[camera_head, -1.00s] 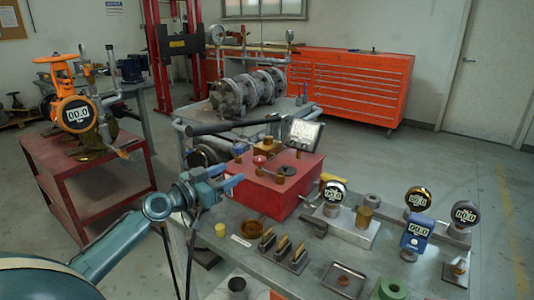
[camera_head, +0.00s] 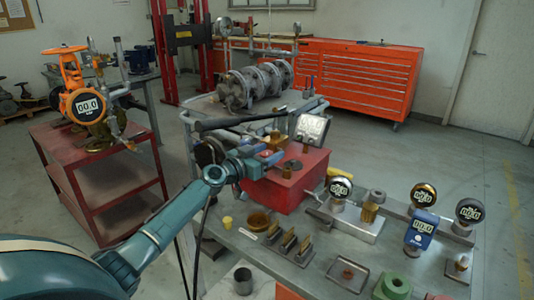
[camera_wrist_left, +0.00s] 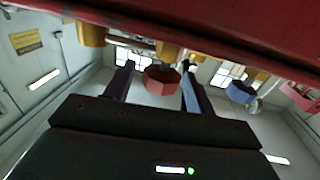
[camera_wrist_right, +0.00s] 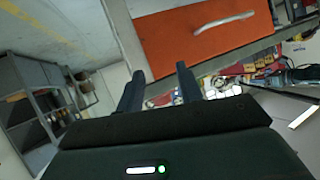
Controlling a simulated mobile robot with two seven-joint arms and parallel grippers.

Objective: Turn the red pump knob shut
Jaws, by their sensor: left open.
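The red pump knob (camera_wrist_left: 161,80) is a faceted red knob on a brass stem, seen between the two fingers of my left gripper (camera_wrist_left: 158,64) in the left wrist view. The fingers are apart, one on each side of it in the picture; I cannot tell whether they touch it. In the head view, my left gripper (camera_head: 272,152) is over the red pump box (camera_head: 288,192), and the arm and gripper hide most of that knob. My right gripper (camera_wrist_right: 158,82) shows only in the right wrist view, with its fingers apart and nothing between them.
A blue knob (camera_wrist_left: 240,92) shows beside the red one. A tilted gauge (camera_head: 311,128) rises behind the box. Several gauges and brass fittings crowd the bench at right.

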